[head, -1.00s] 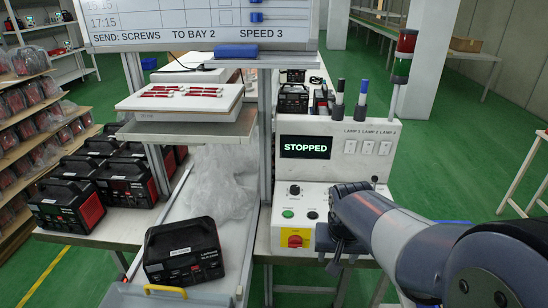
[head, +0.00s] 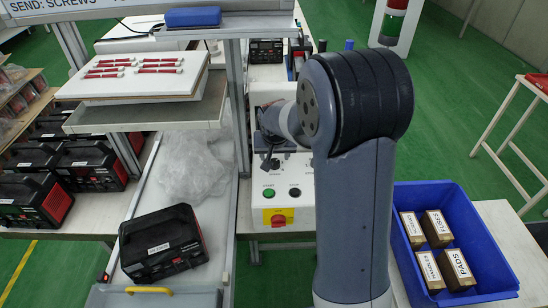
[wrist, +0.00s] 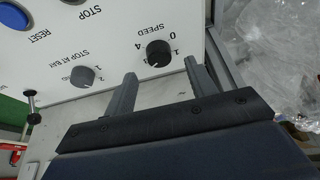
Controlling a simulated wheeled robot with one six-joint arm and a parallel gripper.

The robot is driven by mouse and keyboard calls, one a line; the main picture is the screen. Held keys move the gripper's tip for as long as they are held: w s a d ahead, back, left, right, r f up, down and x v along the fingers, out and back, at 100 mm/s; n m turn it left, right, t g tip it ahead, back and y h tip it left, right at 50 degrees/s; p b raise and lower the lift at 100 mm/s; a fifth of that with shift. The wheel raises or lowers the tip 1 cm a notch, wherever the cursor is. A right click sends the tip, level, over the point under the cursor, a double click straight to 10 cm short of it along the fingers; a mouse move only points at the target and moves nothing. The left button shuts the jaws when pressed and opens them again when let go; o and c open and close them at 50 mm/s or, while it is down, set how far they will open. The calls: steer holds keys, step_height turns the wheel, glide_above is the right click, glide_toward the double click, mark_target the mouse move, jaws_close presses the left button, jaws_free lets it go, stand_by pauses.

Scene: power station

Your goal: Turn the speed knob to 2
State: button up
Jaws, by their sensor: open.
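The black speed knob (wrist: 158,54) is on the white control panel (wrist: 105,45), under the word SPEED, which appears upside down in the wrist view. It also shows in the head view (head: 270,164) above the green START button (head: 268,193). My gripper (wrist: 160,84) is open, with one finger to each side of the knob's near side; I see no contact. In the head view my gripper (head: 268,138) is in front of the panel's upper part. Which number the knob points to is too small to tell.
A yellow-and-red switch (head: 278,216) is below the buttons. Clear plastic wrap (head: 197,165) lies left of the panel. A blue bin (head: 490,268) with labelled boxes stands at right.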

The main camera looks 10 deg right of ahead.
mark_target(275, 162)
steer(key=shift+x, duration=2.1)
steer(key=shift+c, duration=0.4)
steer(key=c, duration=0.9)
steer(key=shift+d+n, duration=0.1)
steer(key=shift+n, duration=0.3)
steer(key=shift+f+n+y, duration=0.1)
steer(key=shift+n+y, duration=0.4)
steer(key=shift+n, duration=0.5)
steer(key=n+b, duration=0.2)
steer(key=n+y+b, duration=0.1)
steer(key=n+b, duration=0.1)
steer(key=b, duration=0.1)
steer(key=shift+d+f+y, duration=0.15)
steer(key=shift+y, duration=0.15)
steer(key=n+b, duration=0.2)
steer(key=n+g+y+b, duration=0.1)
steer(key=n, duration=0.1)
steer(key=shift+w+d+r+n+y+b, duration=0.1)
steer(key=shift+r+n+y+b, duration=0.2)
steer(key=shift+n+b, duration=0.1)
